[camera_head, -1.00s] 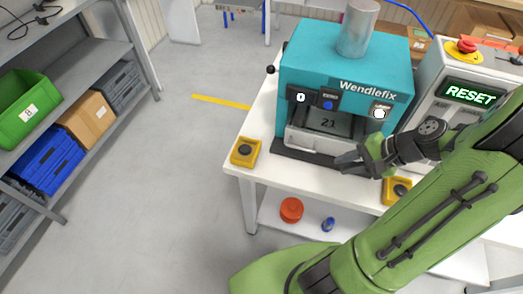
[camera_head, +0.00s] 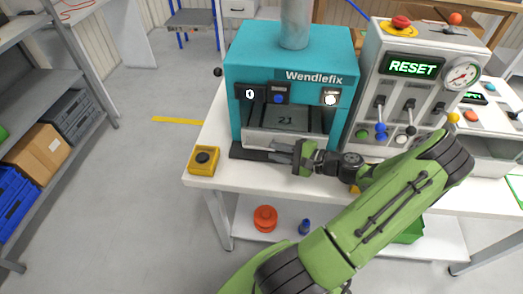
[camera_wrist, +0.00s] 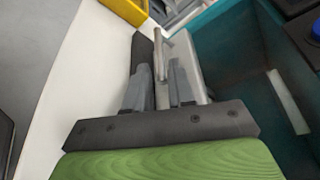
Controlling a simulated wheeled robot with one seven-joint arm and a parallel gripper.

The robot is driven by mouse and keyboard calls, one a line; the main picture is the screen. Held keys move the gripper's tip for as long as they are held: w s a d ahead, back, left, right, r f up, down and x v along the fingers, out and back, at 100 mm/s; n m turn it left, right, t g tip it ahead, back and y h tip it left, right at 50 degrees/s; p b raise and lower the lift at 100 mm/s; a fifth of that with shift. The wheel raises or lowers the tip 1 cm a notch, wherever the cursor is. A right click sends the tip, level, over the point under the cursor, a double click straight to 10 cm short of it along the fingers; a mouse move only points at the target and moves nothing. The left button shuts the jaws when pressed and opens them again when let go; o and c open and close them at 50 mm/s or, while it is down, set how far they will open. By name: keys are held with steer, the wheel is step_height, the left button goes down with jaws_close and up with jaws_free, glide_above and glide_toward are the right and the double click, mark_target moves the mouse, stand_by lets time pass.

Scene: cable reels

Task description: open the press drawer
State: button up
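The teal Wendlefix press (camera_head: 290,55) stands on the white table. Its pale grey drawer (camera_head: 262,137) sits low in the front opening and looks pushed in. My gripper (camera_head: 278,152) is at the drawer's front, coming from the right. In the wrist view, my gripper (camera_wrist: 160,75) is open, with its two grey fingers apart. The drawer's metal bar handle (camera_wrist: 160,52) lies between the fingertips, with a gap visible, at least on the left. The drawer front (camera_wrist: 187,65) shows just beyond the right finger. My gripper partly hides the handle in the head view.
A control cabinet (camera_head: 400,85) with levers and a lit RESET display stands to the right. A dark base plate (camera_head: 243,151) lies under the press front. Floor left of the table is clear.

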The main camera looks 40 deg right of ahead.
mark_target(263, 148)
steer(key=x, duration=0.5)
steer(key=shift+w+a+f+b, duration=0.1)
steer(key=shift+w+b, duration=0.15)
steer(key=shift+b, duration=0.1)
jaws_close()
